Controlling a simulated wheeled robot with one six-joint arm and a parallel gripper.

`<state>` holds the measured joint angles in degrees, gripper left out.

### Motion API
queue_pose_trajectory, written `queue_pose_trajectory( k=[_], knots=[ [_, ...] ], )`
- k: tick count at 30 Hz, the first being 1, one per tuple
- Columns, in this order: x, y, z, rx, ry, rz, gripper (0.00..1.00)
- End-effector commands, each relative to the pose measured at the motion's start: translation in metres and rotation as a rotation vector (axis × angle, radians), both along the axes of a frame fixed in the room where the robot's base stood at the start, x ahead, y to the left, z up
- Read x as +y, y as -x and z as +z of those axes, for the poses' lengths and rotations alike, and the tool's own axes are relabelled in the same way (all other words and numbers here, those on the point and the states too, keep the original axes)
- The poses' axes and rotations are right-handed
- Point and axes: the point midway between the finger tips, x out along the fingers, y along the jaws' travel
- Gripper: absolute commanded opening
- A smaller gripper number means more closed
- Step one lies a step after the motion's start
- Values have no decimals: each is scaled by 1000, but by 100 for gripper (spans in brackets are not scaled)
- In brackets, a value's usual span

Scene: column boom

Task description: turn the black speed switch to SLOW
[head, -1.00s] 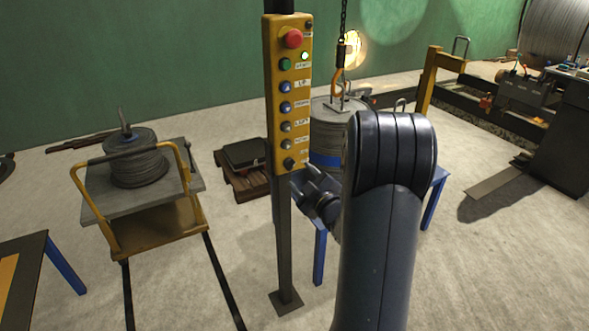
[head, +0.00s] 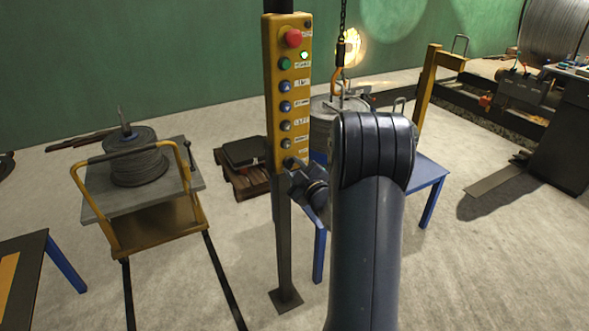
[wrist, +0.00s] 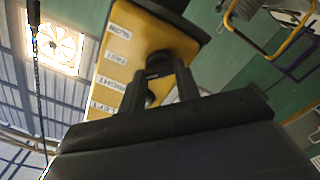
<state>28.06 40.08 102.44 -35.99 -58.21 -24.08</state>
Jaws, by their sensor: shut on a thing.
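The yellow control panel (head: 270,90) hangs on a dark post, with a red button on top and green, blue and dark ones below. The black speed switch (head: 289,162) is at its lower end, mostly covered by my gripper (head: 294,167). In the wrist view, my gripper (wrist: 157,72) reaches to the panel face and its fingers are shut on the switch (wrist: 158,60). The labels SLOW (wrist: 120,32) and FAST (wrist: 118,58) show beside it. Which label the switch points to cannot be told.
A yellow trolley (head: 150,225) with a cable reel stands at left. A drum (head: 321,125) hangs at or rests under the hook (head: 338,75) behind the panel, over a blue-legged table (head: 428,180).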

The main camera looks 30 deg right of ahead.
Motion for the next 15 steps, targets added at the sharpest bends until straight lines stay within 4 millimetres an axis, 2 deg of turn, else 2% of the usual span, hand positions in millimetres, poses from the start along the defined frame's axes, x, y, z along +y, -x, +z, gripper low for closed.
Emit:
queue_pose_trajectory(
  k=[1, 6, 15],
  knots=[
    [0, 0, 0, 0, 0, 0, 22],
    [0, 0, 0, 1, 0, 1, 9],
    [0, 0, -1, 2, -35, 1, 8]
  ],
)
